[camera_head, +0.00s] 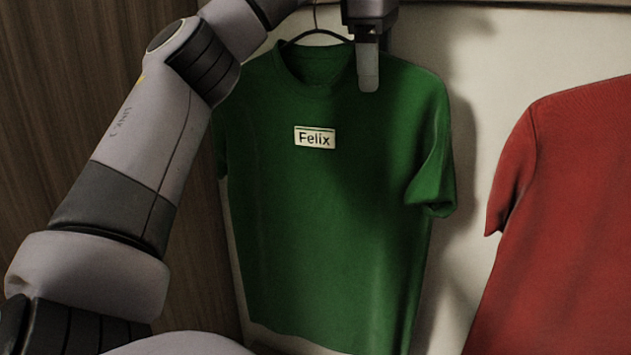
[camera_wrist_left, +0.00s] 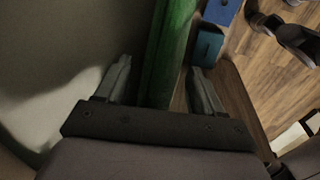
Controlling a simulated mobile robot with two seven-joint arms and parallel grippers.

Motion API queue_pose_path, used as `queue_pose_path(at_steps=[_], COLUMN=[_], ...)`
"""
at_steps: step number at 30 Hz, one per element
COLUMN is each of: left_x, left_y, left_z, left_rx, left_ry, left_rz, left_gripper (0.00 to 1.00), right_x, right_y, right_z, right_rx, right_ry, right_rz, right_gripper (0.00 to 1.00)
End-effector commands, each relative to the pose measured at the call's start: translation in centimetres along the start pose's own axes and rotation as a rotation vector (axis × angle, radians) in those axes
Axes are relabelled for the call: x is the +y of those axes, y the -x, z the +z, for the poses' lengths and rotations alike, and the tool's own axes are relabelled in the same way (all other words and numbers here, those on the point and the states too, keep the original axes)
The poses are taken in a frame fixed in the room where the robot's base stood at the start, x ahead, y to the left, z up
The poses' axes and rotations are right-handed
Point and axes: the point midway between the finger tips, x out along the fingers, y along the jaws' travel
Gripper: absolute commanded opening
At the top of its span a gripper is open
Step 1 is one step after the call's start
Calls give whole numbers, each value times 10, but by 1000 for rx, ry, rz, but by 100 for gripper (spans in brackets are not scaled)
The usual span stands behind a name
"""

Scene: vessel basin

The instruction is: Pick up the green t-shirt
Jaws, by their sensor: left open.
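The green t-shirt (camera_head: 330,210) hangs on a dark hanger (camera_head: 318,35) in the head view, with a white "Felix" label on its chest. My left gripper (camera_head: 368,75) is at the shirt's right shoulder, near the neckline. In the left wrist view the two fingers of my left gripper (camera_wrist_left: 160,85) are apart, and the green t-shirt (camera_wrist_left: 167,50) shows as a narrow strip between them. I cannot tell whether the fingers touch the cloth. My right gripper is not in view.
A red t-shirt (camera_head: 570,220) hangs to the right of the green one. A pale wall (camera_head: 480,70) is behind both, and a brown wooden panel (camera_head: 60,110) is at the left. A teal box (camera_wrist_left: 207,47) and a blue box (camera_wrist_left: 222,10) show in the wrist view.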

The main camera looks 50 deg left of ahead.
Motion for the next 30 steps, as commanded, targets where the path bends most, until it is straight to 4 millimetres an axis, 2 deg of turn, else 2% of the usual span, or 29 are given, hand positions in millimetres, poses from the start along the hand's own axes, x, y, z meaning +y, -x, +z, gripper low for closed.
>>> queue_pose_path(at_steps=[2, 3, 9, 23, 30], left_x=[0, 0, 0, 0, 2], left_y=[0, 0, 0, 0, 9], left_z=[0, 0, 0, 0, 1], left_rx=[0, 0, 0, 0, 0], left_ry=[0, 0, 0, 0, 0], left_rz=[0, 0, -1, 0, 2], left_gripper=[68, 64, 0, 0, 0], right_x=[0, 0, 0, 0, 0], right_y=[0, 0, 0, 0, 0], right_z=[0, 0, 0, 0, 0], right_rx=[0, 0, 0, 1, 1], right_ry=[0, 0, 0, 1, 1], right_rz=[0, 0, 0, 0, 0], right_gripper=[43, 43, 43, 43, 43])
